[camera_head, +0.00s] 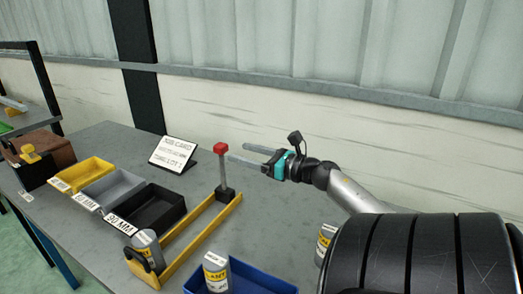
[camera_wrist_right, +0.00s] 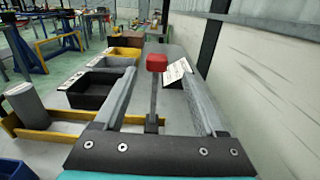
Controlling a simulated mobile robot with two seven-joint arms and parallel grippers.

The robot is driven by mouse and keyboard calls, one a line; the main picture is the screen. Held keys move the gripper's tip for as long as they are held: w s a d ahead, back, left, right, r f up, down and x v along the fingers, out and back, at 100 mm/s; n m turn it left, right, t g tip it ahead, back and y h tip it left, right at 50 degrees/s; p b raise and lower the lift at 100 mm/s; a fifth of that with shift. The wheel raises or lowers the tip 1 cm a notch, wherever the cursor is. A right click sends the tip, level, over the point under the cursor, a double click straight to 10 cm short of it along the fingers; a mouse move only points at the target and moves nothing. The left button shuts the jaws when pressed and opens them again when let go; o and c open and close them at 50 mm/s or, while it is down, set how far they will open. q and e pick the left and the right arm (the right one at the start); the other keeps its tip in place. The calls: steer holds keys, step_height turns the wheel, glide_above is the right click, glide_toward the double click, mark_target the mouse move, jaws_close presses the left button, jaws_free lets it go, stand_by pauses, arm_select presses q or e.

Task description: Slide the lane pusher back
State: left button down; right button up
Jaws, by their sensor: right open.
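The lane pusher (camera_head: 223,174) is an upright grey post with a red knob on a dark block. It stands at the far right end of a yellow-railed lane (camera_head: 202,238). In the right wrist view the pusher (camera_wrist_right: 154,100) shows in the gap between my fingers. My right gripper (camera_head: 237,152) is open and empty, to the right of the post in the head view, fingers pointing at it. I cannot tell whether the fingertips reach past the post. A grey can (camera_head: 147,248) stands at the lane's near end. My left gripper is not in view.
Black (camera_head: 158,212), grey (camera_head: 113,186) and yellow (camera_head: 88,172) bins stand left of the lane. A job card (camera_head: 173,153) stands behind. A blue bin (camera_head: 250,280) holding a labelled can (camera_head: 216,270) is in front. The wall runs behind the bench.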

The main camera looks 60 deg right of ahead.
steer(key=shift+s+d, duration=0.2)
steer(key=shift+s, duration=2.15)
